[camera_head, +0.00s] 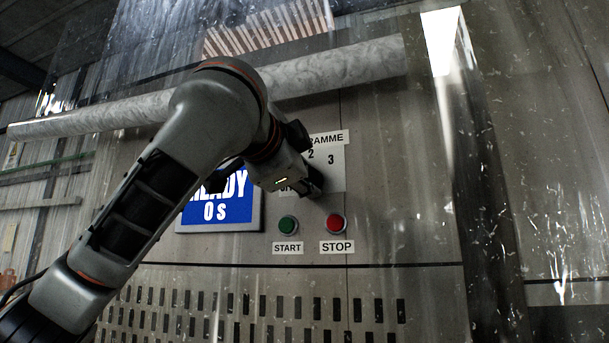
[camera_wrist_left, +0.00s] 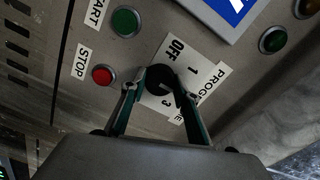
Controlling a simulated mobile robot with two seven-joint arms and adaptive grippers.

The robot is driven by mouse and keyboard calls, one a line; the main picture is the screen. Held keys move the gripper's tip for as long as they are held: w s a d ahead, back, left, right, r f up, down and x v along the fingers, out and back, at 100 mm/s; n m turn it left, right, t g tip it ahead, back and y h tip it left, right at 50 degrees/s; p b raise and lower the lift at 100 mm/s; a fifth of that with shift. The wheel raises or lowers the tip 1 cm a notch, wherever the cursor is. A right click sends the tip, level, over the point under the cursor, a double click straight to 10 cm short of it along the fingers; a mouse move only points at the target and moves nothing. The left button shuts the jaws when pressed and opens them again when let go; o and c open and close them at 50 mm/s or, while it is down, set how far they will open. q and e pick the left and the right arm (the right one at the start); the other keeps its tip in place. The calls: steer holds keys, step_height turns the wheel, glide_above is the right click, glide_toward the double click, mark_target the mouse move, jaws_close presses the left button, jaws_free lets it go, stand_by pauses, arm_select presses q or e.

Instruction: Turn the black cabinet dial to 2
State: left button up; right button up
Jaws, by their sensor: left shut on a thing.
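The black dial (camera_wrist_left: 159,76) sits on a pale plate (camera_wrist_left: 180,62) marked OFF, 1 and 3 in the left wrist view. The 2 is hidden there, but 2 and 3 show on the plate in the head view (camera_head: 334,168). My left gripper (camera_wrist_left: 158,87) is shut on the dial, with one finger on each side of it. In the head view my left gripper (camera_head: 310,180) covers the dial and the lower left of the plate. I cannot tell which mark the dial points to. My right gripper is in neither view.
A green START button (camera_head: 288,225) and a red STOP button (camera_head: 336,223) sit just below the dial plate. A blue display (camera_head: 236,208) reading "READY 0 s" is to its left, partly behind my arm. A wide pale pipe (camera_head: 340,72) crosses above.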

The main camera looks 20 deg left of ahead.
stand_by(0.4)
arm_select(q)
steer(key=o, duration=1.1)
steer(key=shift+s, duration=0.1)
steer(key=s, duration=1.2)
steer(key=shift+a, duration=0.2)
